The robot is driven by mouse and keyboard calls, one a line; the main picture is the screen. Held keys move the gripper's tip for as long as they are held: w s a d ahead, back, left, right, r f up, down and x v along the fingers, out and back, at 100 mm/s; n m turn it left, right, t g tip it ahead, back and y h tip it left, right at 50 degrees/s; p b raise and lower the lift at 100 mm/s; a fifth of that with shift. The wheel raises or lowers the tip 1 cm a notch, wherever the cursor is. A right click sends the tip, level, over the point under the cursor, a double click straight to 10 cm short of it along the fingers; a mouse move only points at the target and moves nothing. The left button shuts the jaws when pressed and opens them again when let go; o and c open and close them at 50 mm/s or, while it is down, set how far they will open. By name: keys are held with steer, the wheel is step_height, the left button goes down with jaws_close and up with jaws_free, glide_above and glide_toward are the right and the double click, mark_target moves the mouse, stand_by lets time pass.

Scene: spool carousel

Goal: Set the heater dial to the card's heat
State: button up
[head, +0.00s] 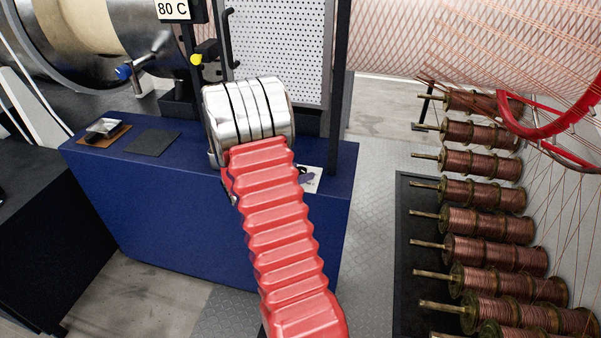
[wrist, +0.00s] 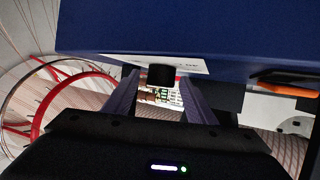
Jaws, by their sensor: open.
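A card reading "80 C" (head: 172,9) is at the top of the head view, on a dark post. In the wrist view my gripper (wrist: 161,86) is open, with one finger on each side of a short black cylinder (wrist: 161,74), which looks like the heater dial. I cannot tell whether the fingers touch it. A pale printed plate (wrist: 125,61) lies beside the cylinder, against a blue face. The dial's mark and setting cannot be read.
The blue bench (head: 150,200) carries a dark pad (head: 152,143) and a small tray on a brown board (head: 105,128). A white plate with a dark shape (head: 312,180) lies at its right end. Copper spools (head: 487,192) line the right.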

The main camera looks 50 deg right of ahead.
steer(key=s+v, duration=0.1)
steer(key=v, duration=1.1)
steer(key=shift+w+a, duration=0.3)
steer(key=shift+w, duration=0.15)
